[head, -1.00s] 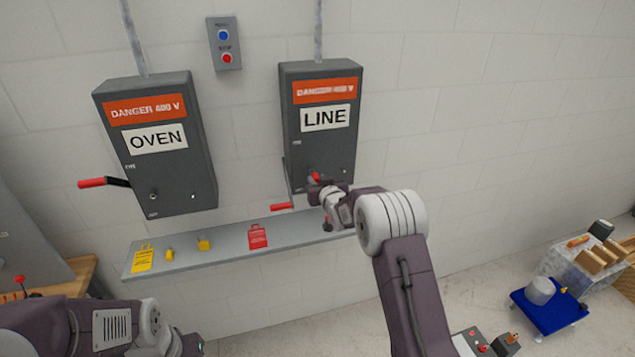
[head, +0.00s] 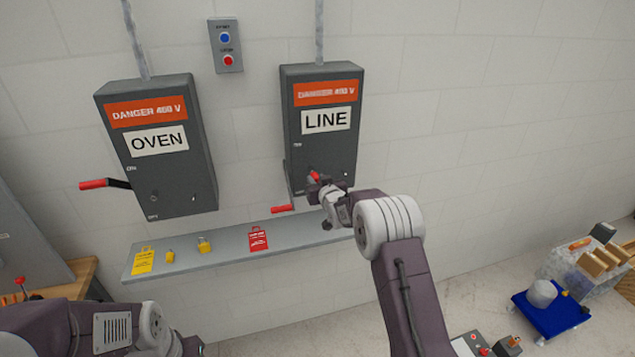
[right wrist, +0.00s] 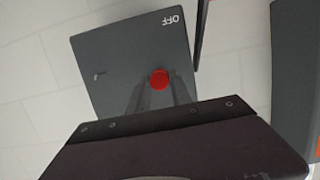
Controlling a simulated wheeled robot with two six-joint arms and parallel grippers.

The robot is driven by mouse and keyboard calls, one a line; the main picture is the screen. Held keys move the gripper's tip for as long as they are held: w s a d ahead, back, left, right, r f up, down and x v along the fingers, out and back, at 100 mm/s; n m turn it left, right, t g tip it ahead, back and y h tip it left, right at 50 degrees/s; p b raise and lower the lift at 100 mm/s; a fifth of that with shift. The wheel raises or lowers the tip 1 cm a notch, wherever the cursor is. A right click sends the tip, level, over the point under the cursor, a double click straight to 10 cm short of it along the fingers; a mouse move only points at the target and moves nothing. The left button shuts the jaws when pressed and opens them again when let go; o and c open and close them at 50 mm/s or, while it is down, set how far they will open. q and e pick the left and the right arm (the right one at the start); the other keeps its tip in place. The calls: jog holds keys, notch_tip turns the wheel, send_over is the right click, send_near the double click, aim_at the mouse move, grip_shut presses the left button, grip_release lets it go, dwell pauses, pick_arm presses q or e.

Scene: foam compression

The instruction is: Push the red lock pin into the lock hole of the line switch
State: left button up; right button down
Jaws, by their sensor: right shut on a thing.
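The line switch (head: 318,95) is a dark grey wall box with an orange danger strip and a LINE label. Its red-tipped lever (head: 282,208) points down at the box's lower left. My right gripper (head: 319,183) is at the lower front of this box, shut on the red lock pin (head: 314,175). In the right wrist view the pin's round red head (right wrist: 159,79) shows between the finger ends, against the box face (right wrist: 115,50) near the OFF mark. The lock hole is hidden, and I cannot tell how far the pin is in. My left gripper is not clearly seen.
The oven switch (head: 160,170) hangs to the left, its red lever (head: 93,184) sticking out sideways. A grey shelf (head: 220,250) below holds yellow and red tags and yellow padlocks. A small button box (head: 226,46) is above. A blue cart (head: 550,315) stands lower right.

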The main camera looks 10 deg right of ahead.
jog(key=shift+w, duration=0.7)
jog(key=c, duration=1.1)
grip_release()
jog(key=shift+s+b, duration=1.35)
jog(key=shift+s, duration=1.65)
